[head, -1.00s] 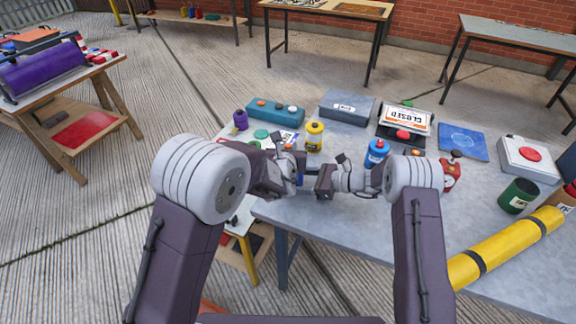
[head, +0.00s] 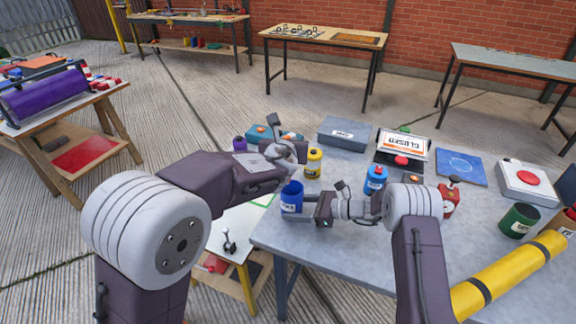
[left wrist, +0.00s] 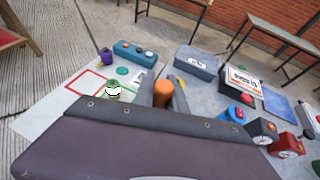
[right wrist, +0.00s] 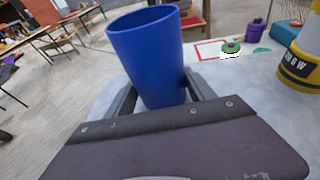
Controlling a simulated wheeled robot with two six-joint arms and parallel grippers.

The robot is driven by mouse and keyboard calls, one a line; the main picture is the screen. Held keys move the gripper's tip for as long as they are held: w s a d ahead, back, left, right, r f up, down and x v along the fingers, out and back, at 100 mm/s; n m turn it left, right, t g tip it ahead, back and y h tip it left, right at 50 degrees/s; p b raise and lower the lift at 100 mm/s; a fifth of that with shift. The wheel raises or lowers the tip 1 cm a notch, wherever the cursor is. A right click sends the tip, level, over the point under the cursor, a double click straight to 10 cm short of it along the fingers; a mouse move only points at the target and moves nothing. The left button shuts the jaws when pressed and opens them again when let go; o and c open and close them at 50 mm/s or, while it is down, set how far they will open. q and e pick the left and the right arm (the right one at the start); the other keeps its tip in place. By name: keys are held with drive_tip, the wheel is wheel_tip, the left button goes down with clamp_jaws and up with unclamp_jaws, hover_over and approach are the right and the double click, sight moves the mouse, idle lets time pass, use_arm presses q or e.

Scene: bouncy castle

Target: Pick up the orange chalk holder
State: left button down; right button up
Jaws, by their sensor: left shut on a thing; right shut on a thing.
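The orange chalk holder (left wrist: 162,93) shows upright between the fingers of my left gripper (left wrist: 162,100) in the left wrist view. That gripper is shut on it. In the head view my left gripper (head: 300,175) is just behind the blue cup, and the holder is not clearly visible there. My right gripper (right wrist: 158,98) is shut on a blue cup (right wrist: 148,55), open at the top and slightly tilted in the right wrist view. In the head view the cup (head: 292,196) sits at the left end of my right gripper (head: 308,208), above the table's near left part.
A yellow pot (head: 313,162) stands just behind the cup. A grey box (head: 345,134) and a sign (head: 405,142) stand farther back. The table (head: 370,245) is clear in front of my right arm.

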use_arm(q)
wheel_tip(320, 180, up, 6)
idle(0.4)
use_arm(e)
drive_tip(key=o, duration=1.1)
drive_tip(key=shift+c, duration=0.2)
drive_tip(key=shift+d, duration=0.1)
drive_tip(key=v, duration=1.2)
use_arm(q)
drive_tip(key=shift+f, duration=0.1)
